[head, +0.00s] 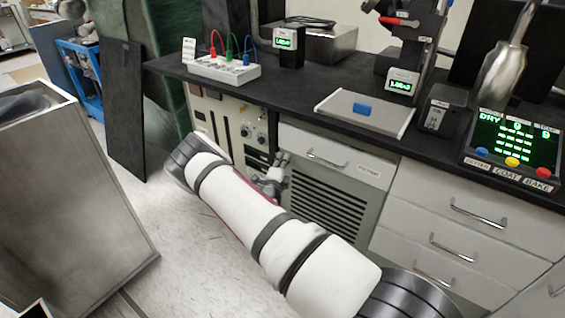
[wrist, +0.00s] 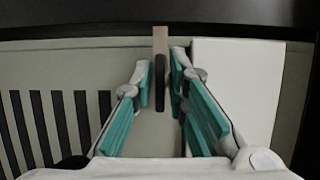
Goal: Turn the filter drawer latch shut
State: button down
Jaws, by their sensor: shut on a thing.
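In the wrist view the latch is a narrow bar (wrist: 160,42), tan at its far end and dark nearer me. It lies parallel to the dark slats, between them and a white panel. My gripper (wrist: 160,70) has its teal-padded fingers on either side of the bar, shut on it. In the head view my gripper (head: 273,177) is at the left edge of the cabinet, just below the white drawer front (head: 345,168) with its metal handle. The latch cannot be made out there, behind my gripper.
The slatted grille (head: 325,210) is below the drawer front. The black benchtop (head: 285,105) overhangs the cabinet and carries instruments. A beige panel with knobs (head: 240,125) stands to the left. A large metal box (head: 65,190) stands at far left, with open floor (head: 195,265) between.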

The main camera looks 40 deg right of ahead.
jog(key=shift+m, duration=0.3)
jog(key=m+h, duration=0.1)
jog(key=m, duration=0.1)
jog(key=m+h+b, duration=0.1)
jog(key=m, duration=0.1)
jog(key=shift+f+m+t, duration=0.15)
jog(key=shift+m+t, duration=0.15)
jog(key=shift+t, duration=0.1)
jog(key=m+h+b, duration=0.1)
jog(key=m, duration=0.2)
jog(key=m+h+b, duration=0.1)
jog(key=m+b, duration=0.1)
jog(key=m, duration=0.1)
jog(key=shift+m+g+h, duration=0.3)
jog(key=shift+m+g, duration=0.1)
jog(key=m+b, duration=0.1)
jog(key=m, duration=0.1)
jog(key=m+g+h+b, duration=0.1)
jog(key=m, duration=0.1)
jog(key=shift+m+g+h, duration=0.3)
jog(key=shift+m, duration=0.1)
jog(key=shift+m+g+h+b, duration=0.4)
jog(key=shift+m+g, duration=0.3)
jog(key=shift+m, duration=0.65)
jog(key=shift+m+g+h+b, duration=0.3)
jog(key=shift+m+g+b, duration=0.3)
jog(key=shift+m, duration=0.75)
jog(key=c, duration=1.8)
grip_release()
jog(key=shift+o, duration=0.2)
